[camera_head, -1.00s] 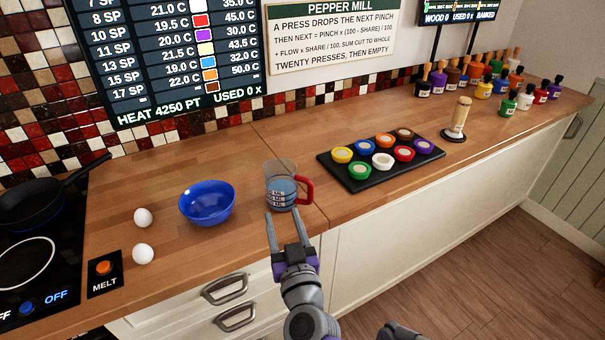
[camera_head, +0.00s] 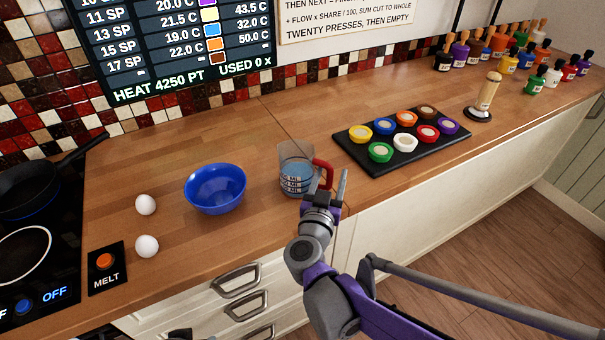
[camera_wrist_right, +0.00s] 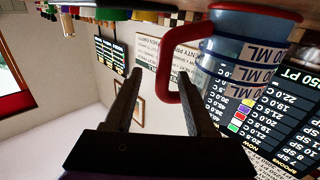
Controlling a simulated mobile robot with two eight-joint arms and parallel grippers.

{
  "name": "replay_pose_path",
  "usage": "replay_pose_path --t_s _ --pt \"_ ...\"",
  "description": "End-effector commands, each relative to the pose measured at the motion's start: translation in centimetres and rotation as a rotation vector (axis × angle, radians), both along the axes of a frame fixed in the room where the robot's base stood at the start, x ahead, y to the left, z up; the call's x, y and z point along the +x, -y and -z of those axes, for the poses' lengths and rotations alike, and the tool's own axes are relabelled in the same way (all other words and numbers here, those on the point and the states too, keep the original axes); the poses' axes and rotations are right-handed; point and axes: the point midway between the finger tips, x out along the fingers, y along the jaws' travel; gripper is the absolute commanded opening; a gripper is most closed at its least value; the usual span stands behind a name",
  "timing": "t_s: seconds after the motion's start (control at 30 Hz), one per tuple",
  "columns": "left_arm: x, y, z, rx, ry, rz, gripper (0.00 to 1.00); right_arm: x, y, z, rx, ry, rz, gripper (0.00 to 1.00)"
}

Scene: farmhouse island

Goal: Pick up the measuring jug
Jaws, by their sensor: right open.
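The measuring jug (camera_head: 293,172) is clear, with blue contents, printed ML marks and a red handle on its right side. It stands upright on the wooden counter near the front edge. My right gripper (camera_head: 332,176) is open beside the handle, with its left finger overlapping the handle in the head view. In the right wrist view, which is upside down, the jug (camera_wrist_right: 235,50) is at upper right. Its handle reaches in front of the open fingers (camera_wrist_right: 158,80), close to one of them; contact cannot be told.
A blue bowl (camera_head: 215,190) and two eggs stand left of the jug. A black tray (camera_head: 378,168) of coloured pots lies to the right. A MELT button (camera_head: 105,262) and hob with a pan (camera_head: 30,195) are at far left. Several bottles stand at back right.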

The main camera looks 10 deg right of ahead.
Motion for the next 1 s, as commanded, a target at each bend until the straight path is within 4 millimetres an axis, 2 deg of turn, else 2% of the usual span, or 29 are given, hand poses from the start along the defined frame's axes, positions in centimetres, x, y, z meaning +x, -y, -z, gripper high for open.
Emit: replay_pose_path --t_s 0.1,0.2,0.53,0.83,1.0 --pt "0.0 0.0 0.0 0.000 0.000 0.000 0.50 2.0 0.6 0.3 -0.001 0.000 0.003 0.56" --pt "0.0 0.0 -0.1 0.000 0.000 0.000 0.50 3.1 1.1 0.2 -0.001 0.000 0.003 0.56" --pt "0.0 0.0 -0.1 0.000 0.000 0.000 0.50 3.6 1.3 0.2 0.000 0.000 0.000 0.54" --pt "0.0 0.0 -0.1 0.000 0.000 0.000 0.50 3.6 1.3 0.2 0.000 0.000 0.000 0.00" --pt "0.0 0.0 -0.1 0.000 0.000 0.000 0.50 3.6 1.3 0.2 0.000 0.000 0.000 0.00"
